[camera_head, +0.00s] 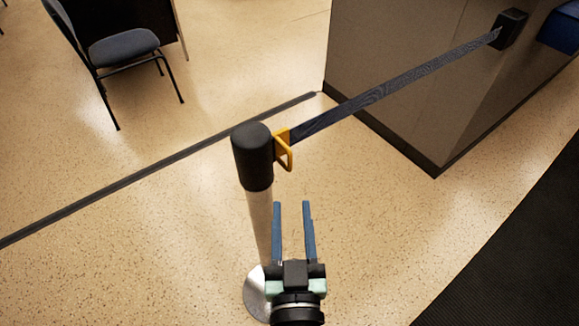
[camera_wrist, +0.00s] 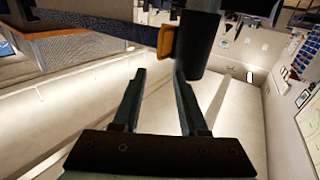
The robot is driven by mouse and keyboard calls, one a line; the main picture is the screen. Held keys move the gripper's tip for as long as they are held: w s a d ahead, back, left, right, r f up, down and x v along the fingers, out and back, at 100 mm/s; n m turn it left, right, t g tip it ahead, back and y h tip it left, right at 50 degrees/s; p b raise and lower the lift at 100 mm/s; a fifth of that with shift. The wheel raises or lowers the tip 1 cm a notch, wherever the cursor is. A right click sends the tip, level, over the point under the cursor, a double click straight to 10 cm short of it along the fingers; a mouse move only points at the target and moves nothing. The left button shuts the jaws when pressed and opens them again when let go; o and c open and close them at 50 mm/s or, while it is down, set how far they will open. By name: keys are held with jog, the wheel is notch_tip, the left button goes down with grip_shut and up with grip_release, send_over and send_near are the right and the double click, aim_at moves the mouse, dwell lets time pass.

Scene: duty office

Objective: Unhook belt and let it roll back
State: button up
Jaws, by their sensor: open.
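The dark belt (camera_head: 390,88) is stretched from a black wall-mounted housing (camera_head: 510,27) on the counter side to the post. Its yellow end clip (camera_head: 285,149) sits at the black cap (camera_head: 252,157) of the silver post (camera_head: 259,225). In the wrist view the belt (camera_wrist: 88,48), the yellow clip (camera_wrist: 166,41) and the black cap (camera_wrist: 196,45) show beyond the fingertips. My gripper (camera_head: 292,205) is open and empty, with its two blue-grey fingers pointing toward the clip. In the wrist view my gripper (camera_wrist: 158,73) is apart from the clip.
A counter (camera_head: 400,70) with brown-grey panels stands at the upper right. A chair (camera_head: 122,47) is at the upper left. A dark strip (camera_head: 160,170) crosses the floor. A black mat (camera_head: 520,245) lies at the right. The post's round base (camera_head: 255,293) is beside my arm.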

aim_at(290, 163)
jog(key=w+p, duration=0.1)
jog(key=w, duration=0.2)
jog(key=w+p, duration=0.1)
jog(key=w, duration=0.3)
jog(key=w+p, duration=0.1)
jog(key=w, duration=0.3)
jog(key=shift+a+f, duration=0.15)
jog(key=shift+f, duration=0.1)
jog(key=shift+w+f, duration=0.1)
jog(key=shift+w, duration=0.6)
grip_shut()
dwell(0.6)
